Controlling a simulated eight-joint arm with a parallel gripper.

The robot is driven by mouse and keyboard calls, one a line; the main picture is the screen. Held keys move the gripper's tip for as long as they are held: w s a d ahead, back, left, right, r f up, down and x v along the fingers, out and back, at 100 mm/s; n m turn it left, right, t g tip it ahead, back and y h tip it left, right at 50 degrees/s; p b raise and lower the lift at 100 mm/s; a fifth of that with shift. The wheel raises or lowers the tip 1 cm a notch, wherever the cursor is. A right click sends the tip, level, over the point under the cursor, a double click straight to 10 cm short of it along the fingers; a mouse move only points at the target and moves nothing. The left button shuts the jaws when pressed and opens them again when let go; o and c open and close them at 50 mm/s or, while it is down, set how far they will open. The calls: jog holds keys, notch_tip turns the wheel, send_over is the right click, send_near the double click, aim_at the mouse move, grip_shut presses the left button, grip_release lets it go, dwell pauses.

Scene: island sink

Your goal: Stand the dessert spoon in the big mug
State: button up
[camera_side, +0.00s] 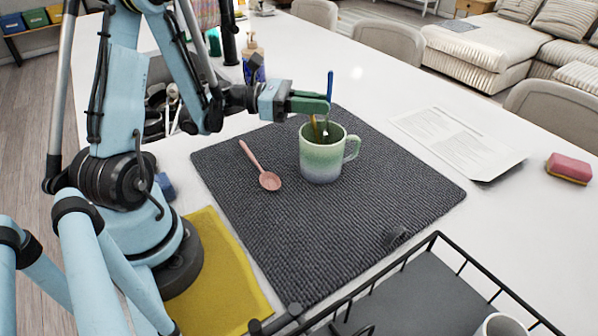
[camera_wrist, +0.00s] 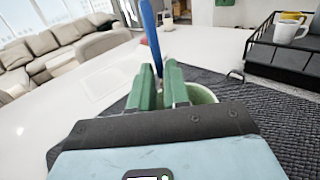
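A brown-yellow stick (camera_side: 315,127) also shows in the mug. A pink spoon (camera_side: 268,180) lies on the mat, left of the mug.
The dark ribbed mat (camera_side: 350,230) is mostly clear in front of the mug. A black wire rack (camera_side: 400,310) with a white cup is at the front right. A yellow cloth (camera_side: 215,280), paper sheet (camera_side: 458,140), pink sponge (camera_side: 569,168) and soap bottle (camera_side: 253,62) lie or stand around.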

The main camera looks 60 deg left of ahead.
jog(key=o, duration=0.5)
jog(key=shift+c, duration=0.2)
jog(key=v, duration=1.2)
